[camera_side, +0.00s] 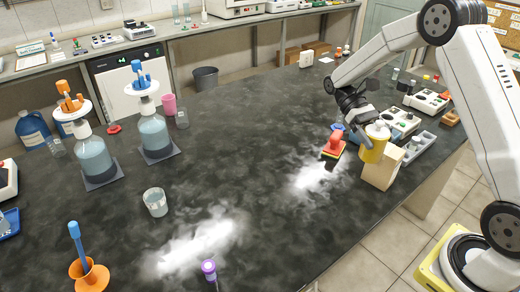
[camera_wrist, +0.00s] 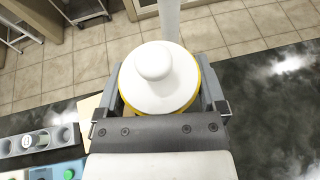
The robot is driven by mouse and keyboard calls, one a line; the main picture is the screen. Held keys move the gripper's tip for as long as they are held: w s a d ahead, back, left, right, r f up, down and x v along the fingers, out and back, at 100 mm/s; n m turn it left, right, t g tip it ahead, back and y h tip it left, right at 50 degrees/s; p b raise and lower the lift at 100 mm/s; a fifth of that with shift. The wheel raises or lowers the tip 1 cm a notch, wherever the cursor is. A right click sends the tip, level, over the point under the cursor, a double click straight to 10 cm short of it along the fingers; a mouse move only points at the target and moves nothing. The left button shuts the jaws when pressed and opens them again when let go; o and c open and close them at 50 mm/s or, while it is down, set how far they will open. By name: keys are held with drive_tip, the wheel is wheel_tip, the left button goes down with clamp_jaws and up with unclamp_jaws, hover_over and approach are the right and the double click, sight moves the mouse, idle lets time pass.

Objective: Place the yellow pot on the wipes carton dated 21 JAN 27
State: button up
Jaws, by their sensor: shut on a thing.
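The yellow pot (camera_side: 373,151) is held upright between the fingers of my gripper (camera_side: 366,138). In the wrist view its white lid with a round knob (camera_wrist: 158,78) fills the space between the jaws (camera_wrist: 160,98), with a thin yellow rim showing. A corner of a beige surface (camera_wrist: 90,106) shows left of the jaws in the wrist view. I cannot tell whether pot and carton touch. No date is readable on the carton.
A red-topped block (camera_side: 333,146) lies left of the carton. A grey tray (camera_side: 417,147) and white instruments (camera_side: 402,121) stand behind it to the right. The bench edge is close on the right. The dark bench middle (camera_side: 260,130) is largely clear.

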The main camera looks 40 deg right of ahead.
drive_tip(key=shift+s+d+r+n+h, duration=0.15)
drive_tip(key=shift+s+d+n+h, duration=0.15)
drive_tip(key=shift+n+h, duration=0.45)
drive_tip(key=s+d+r+n+t+h, duration=0.25)
drive_tip(key=d+n+h, duration=0.35)
drive_tip(key=n+h, duration=0.3)
wheel_tip(320, 180, up, 8)
drive_tip(key=n+t+h, duration=0.6)
drive_tip(key=n+t, duration=0.2)
drive_tip(key=t, duration=0.1)
hover_over(389, 149)
drive_tip(key=shift+m+g+y, duration=0.25)
drive_tip(key=shift+w+f, duration=0.1)
drive_tip(key=shift+f, duration=2.6)
drive_tip(key=shift+f, duration=0.1)
drive_tip(key=shift+f, duration=2.1)
drive_tip(key=shift+f, duration=0.15)
drive_tip(key=shift+f, duration=1.65)
drive_tip(key=shift+f, duration=0.1)
